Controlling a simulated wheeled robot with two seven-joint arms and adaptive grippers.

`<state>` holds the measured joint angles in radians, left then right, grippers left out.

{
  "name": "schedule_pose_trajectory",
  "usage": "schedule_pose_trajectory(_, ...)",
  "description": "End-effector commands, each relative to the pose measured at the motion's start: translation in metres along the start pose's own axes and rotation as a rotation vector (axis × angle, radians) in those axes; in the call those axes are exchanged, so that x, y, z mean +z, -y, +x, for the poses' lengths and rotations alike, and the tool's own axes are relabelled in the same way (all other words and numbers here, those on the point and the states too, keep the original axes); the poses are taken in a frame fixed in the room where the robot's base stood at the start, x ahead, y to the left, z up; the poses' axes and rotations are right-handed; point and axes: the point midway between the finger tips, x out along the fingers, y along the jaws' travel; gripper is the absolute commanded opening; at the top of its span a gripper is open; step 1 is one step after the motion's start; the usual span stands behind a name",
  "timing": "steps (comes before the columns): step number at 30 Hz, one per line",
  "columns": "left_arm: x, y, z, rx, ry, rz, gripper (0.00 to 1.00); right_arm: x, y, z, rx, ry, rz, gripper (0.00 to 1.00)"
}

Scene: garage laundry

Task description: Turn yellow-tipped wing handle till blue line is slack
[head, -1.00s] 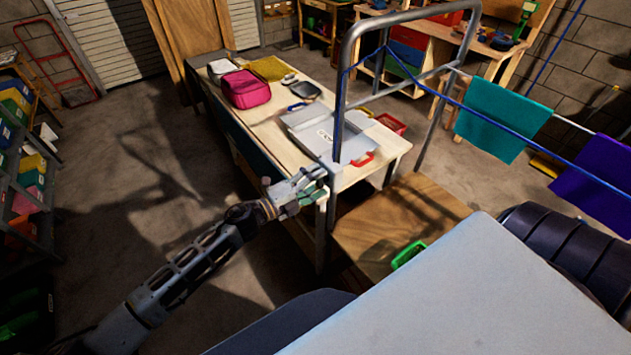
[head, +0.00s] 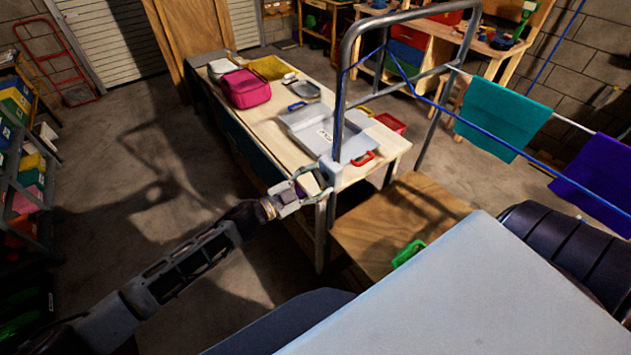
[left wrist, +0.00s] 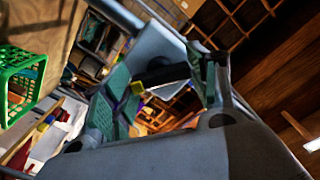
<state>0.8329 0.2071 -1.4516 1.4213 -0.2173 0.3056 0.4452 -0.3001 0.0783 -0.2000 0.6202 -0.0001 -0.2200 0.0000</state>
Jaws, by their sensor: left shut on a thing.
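My left gripper (head: 318,182) is at the grey post of the metal frame (head: 345,45), beside the corner of the wooden table. In the left wrist view its fingers (left wrist: 165,88) are closed around a dark wing handle (left wrist: 172,75) with a yellow tip (left wrist: 138,88). In the head view the gripper hides the handle. The blue line (head: 500,140) runs from the frame down to the right edge in a nearly straight, slightly bowed run. My right gripper is not in view.
The wooden table (head: 265,125) holds a pink bag (head: 245,88) and a grey tray (head: 312,132). Teal (head: 500,115) and purple (head: 595,180) cloths hang on the right. A wooden surface (head: 400,220) with a green basket (head: 408,253) lies below the frame.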

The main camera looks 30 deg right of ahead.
Motion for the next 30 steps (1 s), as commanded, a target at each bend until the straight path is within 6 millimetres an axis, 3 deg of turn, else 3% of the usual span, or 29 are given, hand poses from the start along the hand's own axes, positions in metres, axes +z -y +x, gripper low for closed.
schedule_pose_trajectory(8,0.0014,-0.0007,-0.0006,0.001,0.002,-0.096,0.35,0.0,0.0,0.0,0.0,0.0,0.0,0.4)
schedule_pose_trajectory(21,0.0015,-0.0008,-0.0006,0.0,0.003,-0.108,0.35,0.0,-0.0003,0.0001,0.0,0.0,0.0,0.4)
schedule_pose_trajectory(22,0.0015,-0.0009,-0.0006,0.0,0.003,-0.108,0.61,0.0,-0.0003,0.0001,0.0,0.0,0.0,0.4)
schedule_pose_trajectory(26,0.0012,-0.0007,-0.0005,0.0,0.002,-0.107,0.78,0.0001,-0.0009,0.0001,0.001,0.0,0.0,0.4)
schedule_pose_trajectory(30,0.0007,-0.0005,-0.0003,0.0,0.001,-0.107,0.8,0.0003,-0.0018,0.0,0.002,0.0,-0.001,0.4)
